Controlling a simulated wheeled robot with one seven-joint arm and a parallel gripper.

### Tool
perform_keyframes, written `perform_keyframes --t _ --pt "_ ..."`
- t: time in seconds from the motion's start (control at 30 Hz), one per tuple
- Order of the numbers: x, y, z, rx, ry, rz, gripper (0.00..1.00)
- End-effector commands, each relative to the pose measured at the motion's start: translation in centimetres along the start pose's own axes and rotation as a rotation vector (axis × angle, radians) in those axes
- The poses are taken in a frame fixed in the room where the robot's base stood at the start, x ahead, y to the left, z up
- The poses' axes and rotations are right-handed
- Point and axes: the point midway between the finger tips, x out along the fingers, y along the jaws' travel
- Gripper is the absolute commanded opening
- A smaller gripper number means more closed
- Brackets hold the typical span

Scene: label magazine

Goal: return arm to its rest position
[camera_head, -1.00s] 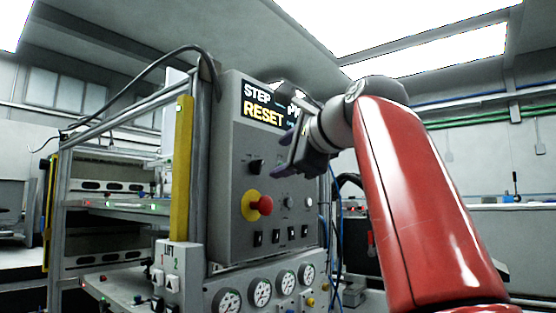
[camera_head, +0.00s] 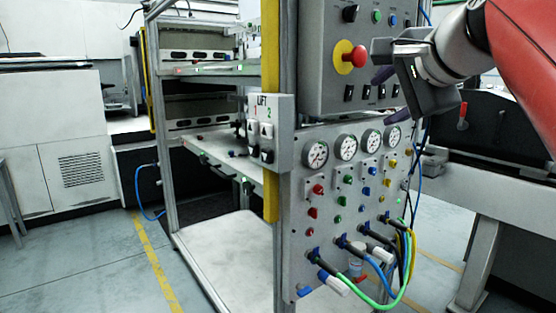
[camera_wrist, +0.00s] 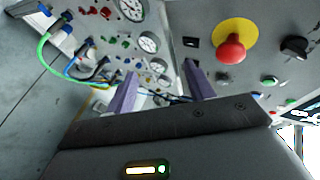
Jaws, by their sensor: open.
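My gripper (camera_head: 384,62) is in front of the grey control box (camera_head: 318,70) on the machine, at the upper right of the head view. In the wrist view its two purple fingers (camera_wrist: 160,88) stand apart with nothing held between them. My red arm reaches in from the upper right. The red emergency button (camera_head: 353,57) on its yellow disc is just left of the gripper, and it also shows at upper right in the wrist view (camera_wrist: 231,48). I cannot tell how far the fingers are from the panel.
Below the box is a panel with several gauges (camera_head: 346,147), coloured valves and hoses (camera_head: 392,290). The lift switch box (camera_head: 268,131) hangs on the yellow-edged post. Shelves (camera_head: 205,75) fill the frame at left. A bench (camera_head: 500,190) stands at right. Floor (camera_head: 110,260) is clear at left.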

Motion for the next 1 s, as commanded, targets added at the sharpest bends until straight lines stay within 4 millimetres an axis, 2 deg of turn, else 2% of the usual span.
perform_keyframes --t 0.03,0.17,0.4,0.5,0.6,0.7,0.77,1.0 --pt "0.5 2.9 1.1 -0.076 -0.011 0.050 0.53" --pt "1.8 10.4 3.6 -0.307 -0.045 0.174 0.53" --pt "2.9 26.1 8.8 -0.774 -0.180 0.384 0.53" --pt "2.8 32.2 10.6 -0.952 -0.251 0.451 0.53" --pt "2.6 37.0 11.9 -1.091 -0.314 0.497 0.53" --pt "2.4 39.9 12.6 -1.177 -0.356 0.523 0.53" --pt "2.3 40.9 12.8 -1.207 -0.370 0.531 0.53" --pt "2.3 41.5 12.9 -1.225 -0.381 0.537 0.53"
